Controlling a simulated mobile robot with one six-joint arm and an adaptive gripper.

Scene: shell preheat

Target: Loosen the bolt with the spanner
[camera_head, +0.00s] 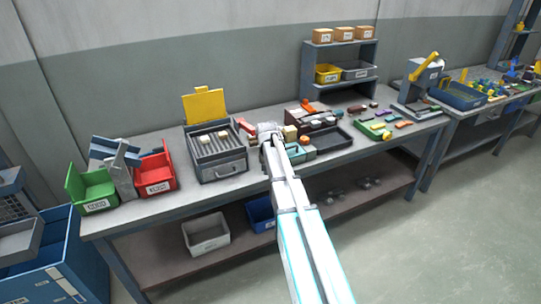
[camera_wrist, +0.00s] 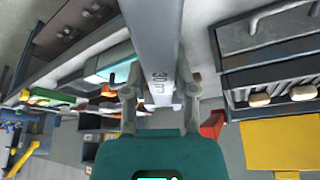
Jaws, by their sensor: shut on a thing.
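My gripper (camera_head: 270,134) is at the end of my outstretched arm, over the middle of the bench in the head view. In the wrist view its two fingers (camera_wrist: 160,97) are closed on either side of a grey flat bar with dark "30" lettering, which I take as the spanner (camera_wrist: 157,40). The bar runs from between the fingers to the top edge of the wrist view, and its far end is out of frame. I cannot make out the spanner in the head view. I cannot pick out the bolt in either view.
Left of my gripper is a grey slotted heater (camera_head: 216,158) with pale pieces on top and a raised yellow lid (camera_head: 204,106). Red (camera_head: 155,172) and green (camera_head: 92,190) bins stand further left. Right are a dark tray (camera_head: 328,139) and a shelf unit (camera_head: 340,63) with boxes.

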